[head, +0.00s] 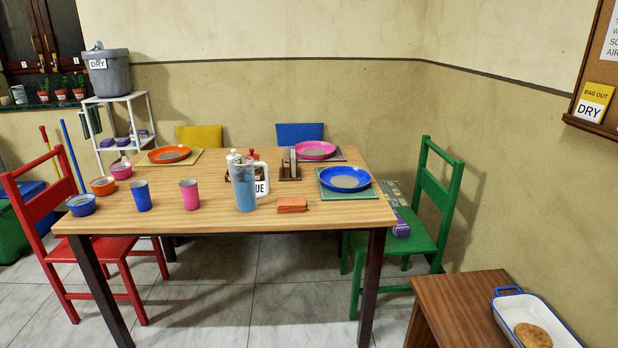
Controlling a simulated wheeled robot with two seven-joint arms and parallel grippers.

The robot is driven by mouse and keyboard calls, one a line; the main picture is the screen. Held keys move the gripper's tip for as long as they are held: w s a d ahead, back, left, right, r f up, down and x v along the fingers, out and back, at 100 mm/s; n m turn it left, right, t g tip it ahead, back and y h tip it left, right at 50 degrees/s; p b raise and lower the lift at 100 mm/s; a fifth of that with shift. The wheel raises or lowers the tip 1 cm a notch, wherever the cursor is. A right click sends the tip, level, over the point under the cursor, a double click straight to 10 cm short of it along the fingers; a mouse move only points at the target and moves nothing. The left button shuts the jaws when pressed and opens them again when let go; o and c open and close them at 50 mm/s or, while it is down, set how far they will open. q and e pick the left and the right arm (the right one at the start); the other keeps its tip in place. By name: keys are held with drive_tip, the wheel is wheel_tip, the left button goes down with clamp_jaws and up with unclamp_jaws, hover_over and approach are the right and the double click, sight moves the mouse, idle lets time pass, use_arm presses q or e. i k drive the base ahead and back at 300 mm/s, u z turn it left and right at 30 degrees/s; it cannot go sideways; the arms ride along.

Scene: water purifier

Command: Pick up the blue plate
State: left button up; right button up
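The blue plate (344,179) lies at the right side of the wooden table (320,215). It has a blue rim and a greyish centre, and rests on a green placemat (372,191). Nothing covers it. Neither of my grippers shows in the head view.
A blue-tinted pitcher (245,190), an orange napkin stack (292,204), cups and bowls stand on the table. A pink plate (315,148) lies behind the blue one. A green chair (425,225) is at the right and a red chair (75,235) at the left.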

sight(345, 179)
drive_tip(key=u, duration=0.65)
drive_tip(key=i, duration=1.85)
drive_tip(key=z, duration=0.7)
